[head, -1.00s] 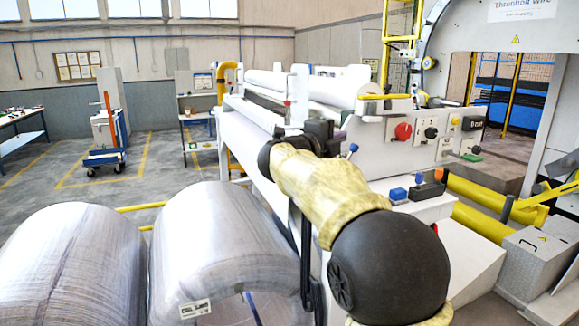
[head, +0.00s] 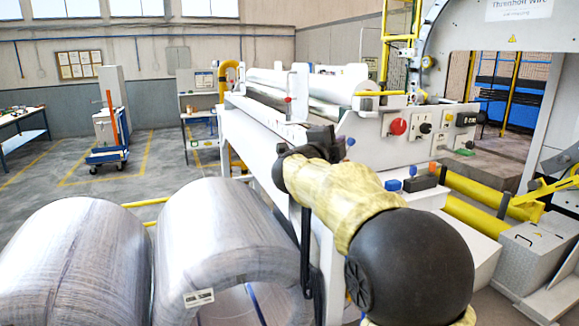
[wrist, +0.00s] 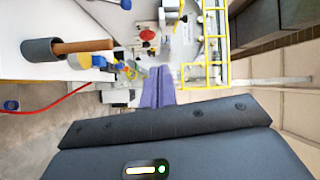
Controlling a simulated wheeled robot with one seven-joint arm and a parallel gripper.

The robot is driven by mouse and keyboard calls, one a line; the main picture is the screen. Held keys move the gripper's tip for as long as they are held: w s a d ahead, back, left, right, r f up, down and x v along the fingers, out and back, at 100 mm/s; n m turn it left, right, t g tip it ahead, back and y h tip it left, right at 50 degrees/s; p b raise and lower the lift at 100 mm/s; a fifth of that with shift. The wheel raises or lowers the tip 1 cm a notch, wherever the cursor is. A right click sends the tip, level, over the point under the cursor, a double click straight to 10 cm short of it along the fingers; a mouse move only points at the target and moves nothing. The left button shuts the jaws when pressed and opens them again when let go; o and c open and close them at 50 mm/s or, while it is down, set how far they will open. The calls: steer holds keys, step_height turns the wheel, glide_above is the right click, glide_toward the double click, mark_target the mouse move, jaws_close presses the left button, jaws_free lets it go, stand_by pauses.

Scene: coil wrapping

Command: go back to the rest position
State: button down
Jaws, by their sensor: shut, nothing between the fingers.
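My gripper (wrist: 158,88) shows in the wrist view as two lilac fingers pressed together, with nothing between them. Its dark body fills the bottom of that view. In the head view, the dark wrist end of my arm is in front of the white wrapping machine (head: 262,130), at its near corner. The fingers are hidden there behind the wrist. My arm, in a yellowish sleeve with a black joint, reaches in from the lower right.
Two large wire coils (head: 75,255) (head: 205,240) stand at the lower left, close to my arm. A control panel with a red knob (head: 398,127) is beyond the arm. The wrist view shows a grey cylinder (wrist: 42,51) with a brown rod. Floor at the left is open around a trolley (head: 107,155).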

steer(key=s+f+n+g+y, duration=0.2)
steer(key=s+f+n+y, duration=0.3)
steer(key=f+n, duration=0.45)
steer(key=s+f+n+g+y, duration=0.1)
steer(key=s+f+n+y, duration=0.5)
steer(key=f, duration=0.7)
steer(key=s+d+f+n+g, duration=0.2)
steer(key=s+f+g, duration=0.3)
steer(key=s+f, duration=0.3)
steer(key=s+d+f+n+g+h+b, duration=0.1)
steer(key=s+f+n+g, duration=0.3)
steer(key=s+f, duration=0.4)
steer(key=s+n, duration=0.1)
steer(key=s, duration=0.6)
steer(key=shift+d+g, duration=0.4)
